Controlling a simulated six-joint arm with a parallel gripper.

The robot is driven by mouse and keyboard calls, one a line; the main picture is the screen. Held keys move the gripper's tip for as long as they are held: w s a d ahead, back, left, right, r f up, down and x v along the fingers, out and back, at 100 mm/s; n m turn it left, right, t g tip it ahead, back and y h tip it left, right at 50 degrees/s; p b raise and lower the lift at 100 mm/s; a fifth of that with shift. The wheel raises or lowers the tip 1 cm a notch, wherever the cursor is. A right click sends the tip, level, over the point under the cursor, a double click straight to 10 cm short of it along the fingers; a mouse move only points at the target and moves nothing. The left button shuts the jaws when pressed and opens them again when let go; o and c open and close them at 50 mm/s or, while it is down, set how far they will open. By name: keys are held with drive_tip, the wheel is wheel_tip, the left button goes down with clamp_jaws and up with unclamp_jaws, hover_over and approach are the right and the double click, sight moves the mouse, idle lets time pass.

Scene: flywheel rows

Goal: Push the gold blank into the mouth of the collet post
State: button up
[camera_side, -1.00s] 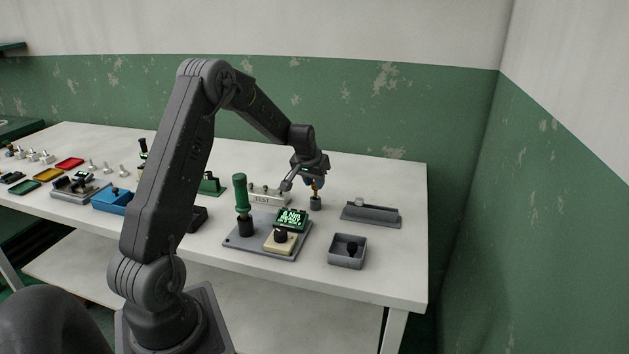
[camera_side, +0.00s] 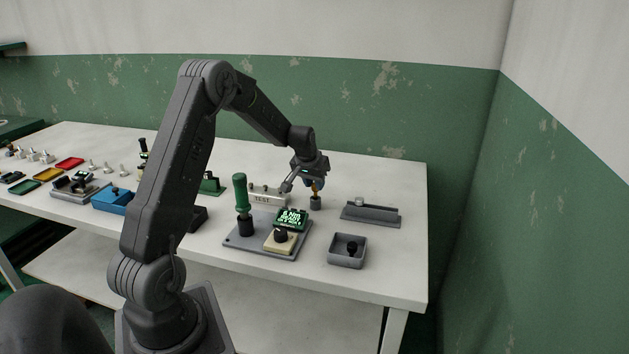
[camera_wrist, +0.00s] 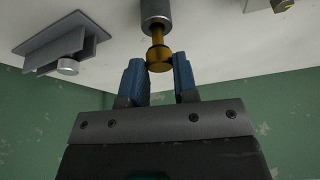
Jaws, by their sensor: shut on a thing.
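The gold blank (camera_wrist: 159,57) has a wide head and a narrower stem. My gripper (camera_wrist: 157,70) is shut on the blank's head with its blue fingers on either side. The grey collet post (camera_wrist: 155,10) is in line with the stem, and the stem's end meets its mouth. I cannot tell how deep the stem sits inside. In the side view, my gripper (camera_side: 314,184) is above the short collet post (camera_side: 316,203), which stands upright on the white table. The gold blank (camera_side: 315,191) shows as a small spot between them.
A grey rail block (camera_side: 370,214) lies to the right of the post. An open grey box (camera_side: 347,262) with a dark knob is in front. A plate (camera_side: 242,244) with a green-handled lever and lit display is front left.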

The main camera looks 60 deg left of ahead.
drive_tip(key=shift+f, duration=1.35)
drive_tip(key=o, duration=1)
drive_tip(key=v, duration=1.4)
drive_tip(key=shift+w, duration=0.1)
drive_tip(key=shift+c, duration=0.4)
